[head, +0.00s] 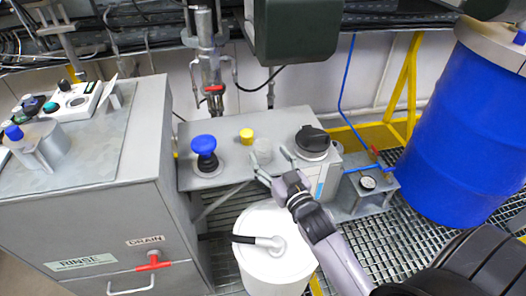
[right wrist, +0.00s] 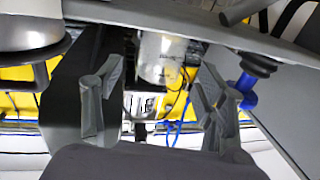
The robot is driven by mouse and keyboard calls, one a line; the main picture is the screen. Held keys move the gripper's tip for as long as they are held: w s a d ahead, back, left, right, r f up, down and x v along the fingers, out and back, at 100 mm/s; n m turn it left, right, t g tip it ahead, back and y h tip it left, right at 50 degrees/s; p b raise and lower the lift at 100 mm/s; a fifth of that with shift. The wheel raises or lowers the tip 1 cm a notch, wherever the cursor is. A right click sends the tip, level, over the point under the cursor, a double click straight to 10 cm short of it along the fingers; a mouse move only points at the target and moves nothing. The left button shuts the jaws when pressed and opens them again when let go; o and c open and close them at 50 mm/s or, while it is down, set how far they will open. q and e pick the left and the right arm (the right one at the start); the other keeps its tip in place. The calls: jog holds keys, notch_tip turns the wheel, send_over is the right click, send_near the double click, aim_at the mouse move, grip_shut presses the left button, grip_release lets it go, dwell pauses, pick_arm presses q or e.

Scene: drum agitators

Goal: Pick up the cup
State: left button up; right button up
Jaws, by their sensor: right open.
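A small clear cup (head: 262,150) stands on the grey panel box (head: 222,128), between a yellow button and a black knob. My right gripper (head: 272,163) is open, with its fingertips close to the cup on its near and right sides. In the right wrist view the cup (right wrist: 160,60) shows between and beyond the two spread fingers (right wrist: 157,100). I cannot tell whether a finger touches it. My left gripper is not in view.
A blue knob (head: 204,145), a yellow button (head: 246,135) and a black knob (head: 312,140) surround the cup. A white bucket (head: 272,262) stands below, a grey cabinet (head: 120,225) at left, and a blue drum (head: 460,130) at right. Pipework (head: 208,50) stands behind.

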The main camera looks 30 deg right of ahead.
aim_at(267, 152)
jog(key=w, duration=0.4)
jog(key=shift+d+r+p, duration=0.1)
jog(key=shift+r+p, duration=0.15)
jog(key=shift+p, duration=0.15)
jog(key=shift+w, duration=0.5)
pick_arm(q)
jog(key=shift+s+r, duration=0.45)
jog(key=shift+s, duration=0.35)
pick_arm(e)
jog(key=shift+s, duration=0.1)
jog(key=shift+c, duration=0.5)
jog(key=c, duration=0.8)
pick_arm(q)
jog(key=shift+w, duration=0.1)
